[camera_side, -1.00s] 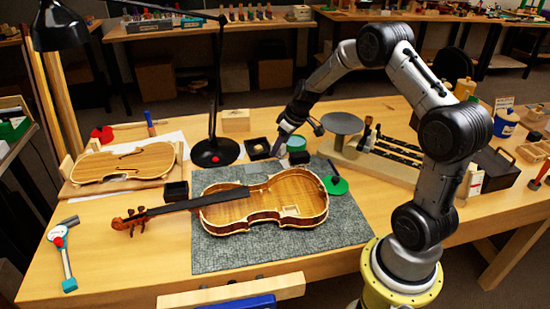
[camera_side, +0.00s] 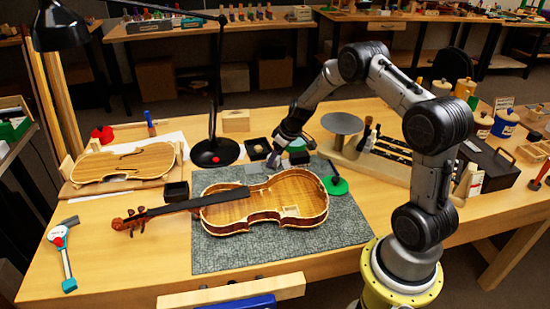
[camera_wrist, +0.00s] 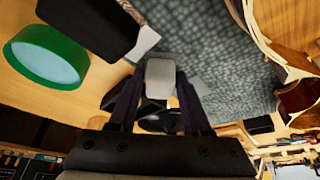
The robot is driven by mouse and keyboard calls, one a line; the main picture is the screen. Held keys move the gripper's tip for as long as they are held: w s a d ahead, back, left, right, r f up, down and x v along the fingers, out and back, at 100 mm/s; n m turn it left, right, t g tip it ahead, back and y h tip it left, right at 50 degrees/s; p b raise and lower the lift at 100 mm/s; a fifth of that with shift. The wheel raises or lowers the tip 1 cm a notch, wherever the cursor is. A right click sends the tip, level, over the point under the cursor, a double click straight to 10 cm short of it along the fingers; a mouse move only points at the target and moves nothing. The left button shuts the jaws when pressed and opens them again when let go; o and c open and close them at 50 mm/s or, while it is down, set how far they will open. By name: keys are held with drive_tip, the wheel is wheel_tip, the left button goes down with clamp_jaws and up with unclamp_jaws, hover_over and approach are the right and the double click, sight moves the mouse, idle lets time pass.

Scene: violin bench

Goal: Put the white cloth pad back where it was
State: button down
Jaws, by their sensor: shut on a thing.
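The white cloth pad (camera_wrist: 160,76) looks pale grey in the wrist view and sits between my fingertips. My gripper (camera_wrist: 158,92) is shut on it. In the side view my gripper (camera_side: 273,158) is low over the back edge of the grey mat (camera_side: 230,254), behind the violin body (camera_side: 240,212). The pad is small there and mostly hidden by my fingers. I cannot tell whether it touches the mat. The mat also shows beyond the pad in the wrist view (camera_wrist: 225,60).
The open violin lies on the mat, close to my gripper. A green-rimmed round container (camera_wrist: 76,76) and a dark box are close by in the wrist view. A small black tray (camera_side: 257,149) and a lamp base (camera_side: 214,153) stand behind. A green-based tool (camera_side: 336,186) stands to the right.

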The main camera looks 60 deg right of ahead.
drive_tip(key=shift+c, duration=1.7)
unclamp_jaws()
drive_tip(key=shift+f, duration=0.1)
drive_tip(key=shift+r, duration=0.3)
drive_tip(key=v, duration=1.2)
drive_tip(key=s+a+r, duration=0.4)
drive_tip(key=a+r, duration=0.3)
drive_tip(key=s+a+r, duration=0.4)
drive_tip(key=a+r, duration=0.2)
drive_tip(key=a, duration=0.2)
drive_tip(key=s+a, duration=0.3)
drive_tip(key=s, duration=0.5)
drive_tip(key=s+a+r+t, duration=0.1)
drive_tip(key=s+a, duration=0.3)
drive_tip(key=s, duration=0.5)
drive_tip(key=shift+s+r, duration=0.15)
drive_tip(key=shift+r, duration=0.05)
